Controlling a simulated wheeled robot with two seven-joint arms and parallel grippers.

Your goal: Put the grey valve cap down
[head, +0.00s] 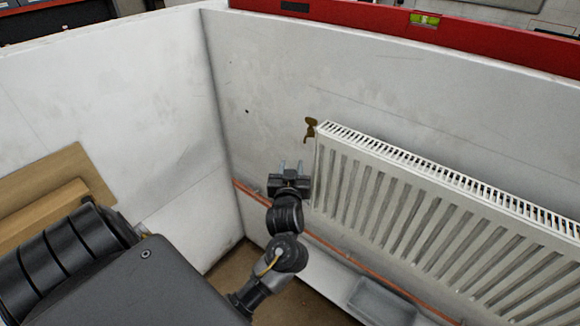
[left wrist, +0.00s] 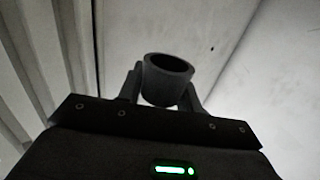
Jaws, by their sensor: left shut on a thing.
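The grey valve cap (left wrist: 166,78) is a short, dark grey, hollow cylinder with its open end up in the left wrist view. My left gripper (left wrist: 164,88) is shut on it, one finger at each side. In the head view my left gripper (head: 291,168) is in front of the back wall, just left of the radiator's left end; the cap is too small to make out clearly there. My right gripper is not in view.
The white radiator (head: 400,190) fills the right, with a brass valve (head: 311,128) at its upper left corner. A copper pipe (head: 335,248) runs low along the wall. A grey tray (head: 382,303) is below the radiator. Wooden boards (head: 50,180) are at left. A red level (head: 470,31) lies on the wall top.

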